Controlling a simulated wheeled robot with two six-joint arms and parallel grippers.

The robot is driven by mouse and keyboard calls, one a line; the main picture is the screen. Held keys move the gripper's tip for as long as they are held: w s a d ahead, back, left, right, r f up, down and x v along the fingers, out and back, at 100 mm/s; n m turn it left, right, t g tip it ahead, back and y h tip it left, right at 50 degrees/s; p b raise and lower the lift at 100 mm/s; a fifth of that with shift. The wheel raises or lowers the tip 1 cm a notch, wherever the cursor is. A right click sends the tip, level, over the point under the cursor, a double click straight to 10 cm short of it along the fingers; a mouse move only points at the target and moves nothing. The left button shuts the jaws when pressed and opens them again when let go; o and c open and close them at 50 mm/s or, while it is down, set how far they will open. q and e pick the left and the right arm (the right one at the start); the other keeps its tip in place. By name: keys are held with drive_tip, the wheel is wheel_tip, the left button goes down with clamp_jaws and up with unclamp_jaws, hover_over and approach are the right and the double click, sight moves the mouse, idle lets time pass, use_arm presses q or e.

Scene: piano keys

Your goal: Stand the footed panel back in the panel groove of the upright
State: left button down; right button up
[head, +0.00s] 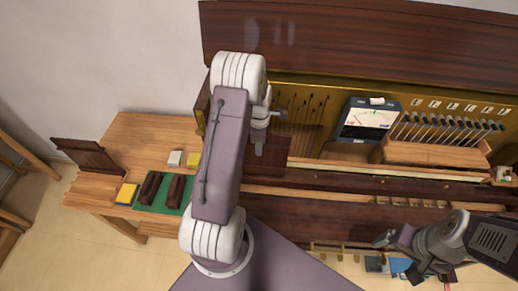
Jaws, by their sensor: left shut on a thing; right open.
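The upright piano stands open at the right, with a long dark case edge (400,182) along its front. My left gripper (259,146) is at the left end of the opening, pointing down and shut. A dark red-brown panel (270,168) is right below its fingers and appears to be what it holds. My arm hides the panel's left side, and its feet cannot be made out. I cannot tell the panel groove apart or whether the panel touches it. My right gripper (388,241) is open and empty over the front of the piano, at the lower right.
A wooden side table (150,128) at the left bears a tilted dark board (88,155), a yellow block (127,193) and dark blocks on a green mat (160,207). Inside the piano are a meter (368,119), a light wooden block (435,153) and a row of hammers (440,127).

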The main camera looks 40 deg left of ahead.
use_arm(q)
drive_tip(key=shift+s+a+f+b, duration=0.15)
drive_tip(key=shift+a+f+b, duration=0.15)
drive_tip(key=shift+f+b, duration=0.4)
drive_tip(key=shift+s+a+f+b, duration=0.15)
drive_tip(key=shift+a+f+b, duration=0.25)
drive_tip(key=shift+f, duration=0.45)
drive_tip(key=shift+s+a+f+b, duration=0.2)
drive_tip(key=shift+f+b, duration=0.4)
drive_tip(key=shift+f, duration=0.2)
drive_tip(key=shift+f, duration=0.1)
drive_tip(key=c, duration=0.9)
unclamp_jaws()
wheel_tip(320, 180, up, 9)
drive_tip(key=shift+r+b, duration=0.1)
drive_tip(key=shift+b, duration=0.4)
